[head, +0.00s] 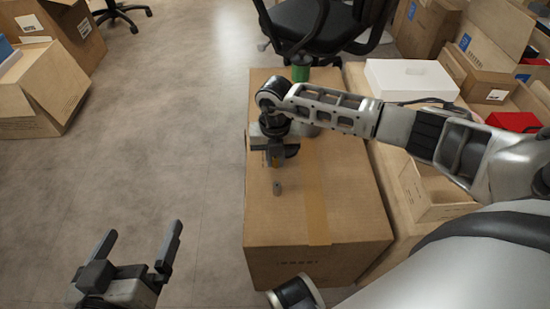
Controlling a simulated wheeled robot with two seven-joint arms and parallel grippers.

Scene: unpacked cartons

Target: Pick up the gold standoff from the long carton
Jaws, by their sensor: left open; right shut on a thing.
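The long carton (352,210) stands closed in the middle, with a tape strip along its top. My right gripper (275,158) is over the carton top, pointing toward its near end. It is shut on a small gold-yellow piece, which looks like the gold standoff (275,162); the fingers hide most of it. I cannot tell whether it is clear of the carton top. My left gripper (138,240) is open and empty at the bottom left, over the floor and away from the carton.
A small grey cylinder (277,187) stands on the carton just in front of my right gripper. A green cylinder (301,68) is at the far end, partly behind my arm. A white box (412,78) and open cartons lie at the right.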

